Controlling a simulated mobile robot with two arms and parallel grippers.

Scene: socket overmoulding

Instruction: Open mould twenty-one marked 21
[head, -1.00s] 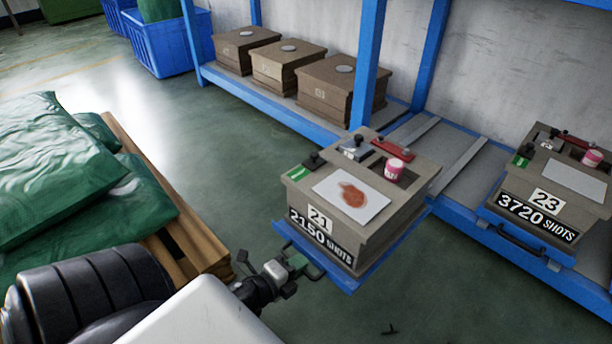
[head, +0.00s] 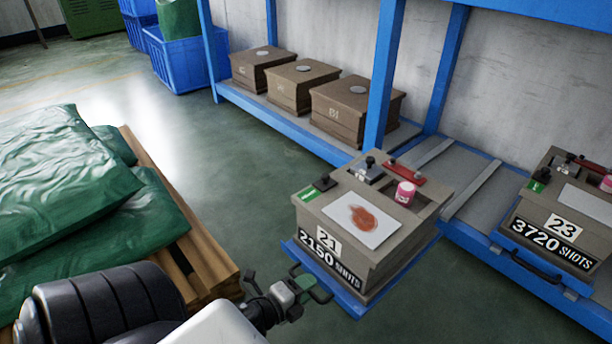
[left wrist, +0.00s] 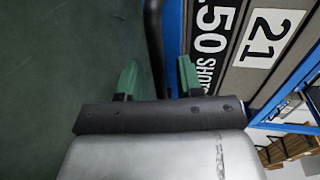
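Mould 21 (head: 385,250) is a grey-brown block with a "21" label and a "2150 SHOTS" plate on its front. It sits on a blue tray (head: 352,302) that stands out from the rack. On its top lie a white sheet (head: 361,220) with a rust-red stain, a pink-labelled pot (head: 405,193), a red-handled tool (head: 404,174) and dark clamps. My left gripper (left wrist: 157,78) has its green fingers apart, one on each side of the tray's dark handle bar (left wrist: 154,45), with gaps visible. My right gripper is out of view.
Mould 23 (head: 520,205) sits on the rack to the right. Several brown moulds (head: 345,105) stand on the lower shelf behind. A blue post (head: 382,90) rises behind mould 21. Green sacks (head: 60,180) on a wooden pallet (head: 205,250) lie left. Floor between is clear.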

